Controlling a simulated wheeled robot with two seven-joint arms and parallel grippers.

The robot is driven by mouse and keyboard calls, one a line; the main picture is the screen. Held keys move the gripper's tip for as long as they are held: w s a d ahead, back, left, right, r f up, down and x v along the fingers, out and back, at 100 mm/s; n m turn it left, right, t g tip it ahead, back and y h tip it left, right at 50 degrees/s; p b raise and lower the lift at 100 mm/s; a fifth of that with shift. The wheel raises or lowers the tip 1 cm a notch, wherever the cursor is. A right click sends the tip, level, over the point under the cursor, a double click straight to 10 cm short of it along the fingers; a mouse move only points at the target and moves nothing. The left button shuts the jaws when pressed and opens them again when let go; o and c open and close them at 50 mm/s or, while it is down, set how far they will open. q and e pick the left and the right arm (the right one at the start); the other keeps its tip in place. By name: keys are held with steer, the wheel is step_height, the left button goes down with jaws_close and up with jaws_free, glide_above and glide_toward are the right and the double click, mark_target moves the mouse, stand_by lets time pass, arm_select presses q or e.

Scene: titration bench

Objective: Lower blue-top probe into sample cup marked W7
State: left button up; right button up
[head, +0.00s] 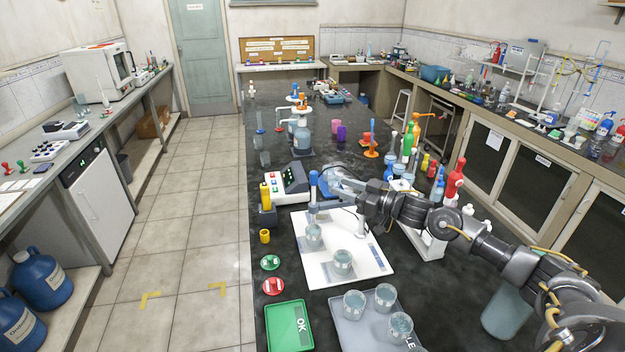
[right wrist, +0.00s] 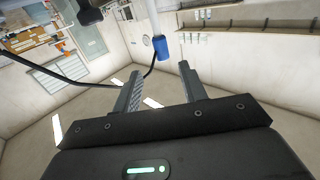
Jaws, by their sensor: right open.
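The blue-top probe (head: 313,179) stands upright in the head view, above a clear cup (head: 314,238) at the left of a white board. Whether its tip is inside that cup is unclear. A second clear cup (head: 343,262) stands nearer on the board. No W7 mark is legible. My right gripper (head: 330,195) is just right of the probe, open. In the right wrist view its two fingers (right wrist: 163,88) are apart with nothing between them, and the probe's blue top (right wrist: 161,47) is just beyond the tips. My left gripper is not in view.
The white board (head: 363,244) lies on the black bench. A grey tray (head: 352,332) with several cups and a green OK tray (head: 289,326) are at the front. A meter with buttons (head: 284,188) stands left of the probe. Red and green bottles (head: 454,180) stand right, near my arm.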

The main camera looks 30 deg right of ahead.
mark_target(314, 184)
steer(key=shift+p+x, duration=2)
steer(key=shift+x, duration=3.25)
steer(key=shift+s+a+r, duration=0.1)
steer(key=shift+a, duration=0.05)
jaws_close()
